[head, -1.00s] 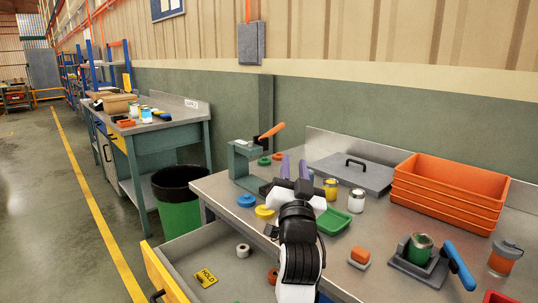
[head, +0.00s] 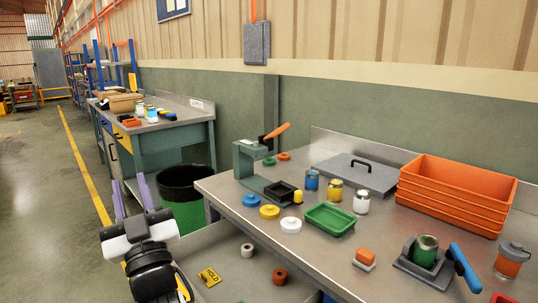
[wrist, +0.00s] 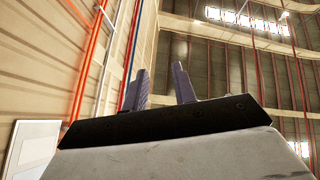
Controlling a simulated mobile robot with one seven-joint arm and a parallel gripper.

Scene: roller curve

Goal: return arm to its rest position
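My gripper (head: 132,194) is at the left in the head view, beside the workbench and over the open drawer's left side and the floor. Its two purple fingers point up and stand apart with nothing between them. In the wrist view the gripper (wrist: 162,88) also shows both fingers apart and empty, against the wall and the roof. My arm below it hides part of the drawer's front.
The open drawer (head: 222,267) holds a HOLD tag and rings. The workbench (head: 315,262) carries a teal press (head: 248,165), lids, cans, a green tray (head: 329,219) and orange bins (head: 455,195). A green bin (head: 183,217) stands behind my gripper. The aisle floor at left is clear.

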